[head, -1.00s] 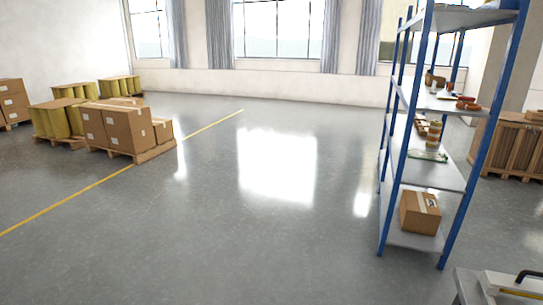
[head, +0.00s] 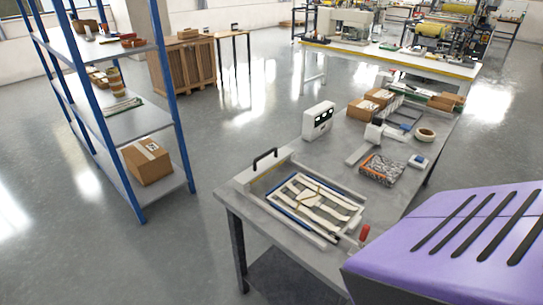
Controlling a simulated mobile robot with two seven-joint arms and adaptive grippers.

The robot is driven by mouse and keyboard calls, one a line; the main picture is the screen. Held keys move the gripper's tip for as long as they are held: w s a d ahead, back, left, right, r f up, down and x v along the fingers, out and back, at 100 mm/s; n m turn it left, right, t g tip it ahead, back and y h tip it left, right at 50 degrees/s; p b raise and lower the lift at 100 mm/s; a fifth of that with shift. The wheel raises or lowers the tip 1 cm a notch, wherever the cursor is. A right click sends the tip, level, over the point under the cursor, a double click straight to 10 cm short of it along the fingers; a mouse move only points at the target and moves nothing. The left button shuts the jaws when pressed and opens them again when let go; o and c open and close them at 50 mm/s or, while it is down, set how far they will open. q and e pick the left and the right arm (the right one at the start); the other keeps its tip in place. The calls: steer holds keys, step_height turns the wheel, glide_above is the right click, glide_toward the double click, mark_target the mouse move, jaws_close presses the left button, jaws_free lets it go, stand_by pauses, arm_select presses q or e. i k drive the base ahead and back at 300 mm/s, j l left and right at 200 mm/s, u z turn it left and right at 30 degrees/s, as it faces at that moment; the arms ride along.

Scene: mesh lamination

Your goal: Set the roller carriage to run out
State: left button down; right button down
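Neither of my grippers is in the head view. I cannot tell for certain which thing is the roller carriage. A machine with yellow rolls (head: 433,32) stands far back at the upper right, too small to make out its parts. A flat frame (head: 284,164) with a black handle lies on the near end of a grey workbench (head: 345,160), with pale strips (head: 315,202) inside it. A red knob (head: 364,233) shows at its right corner. A purple cover (head: 455,240) with black slots fills the lower right and hides part of the bench.
A blue shelf rack (head: 163,95) with a cardboard box (head: 146,161) stands at the left. Small boxes (head: 379,96), a tape roll (head: 425,134) and a white device (head: 318,120) are on the bench. Open floor (head: 215,150) lies between rack and bench.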

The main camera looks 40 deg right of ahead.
mark_target(242, 182)
steer(key=i+j+z, duration=0.15)
steer(key=z, duration=0.25)
steer(key=i+j+z, duration=0.2)
steer(key=z, duration=0.2)
steer(key=i+j+z, duration=0.25)
steer(key=z, duration=0.15)
steer(key=i+j+z, duration=0.2)
steer(key=j+z, duration=0.15)
steer(key=j, duration=0.25)
steer(key=i, duration=0.1)
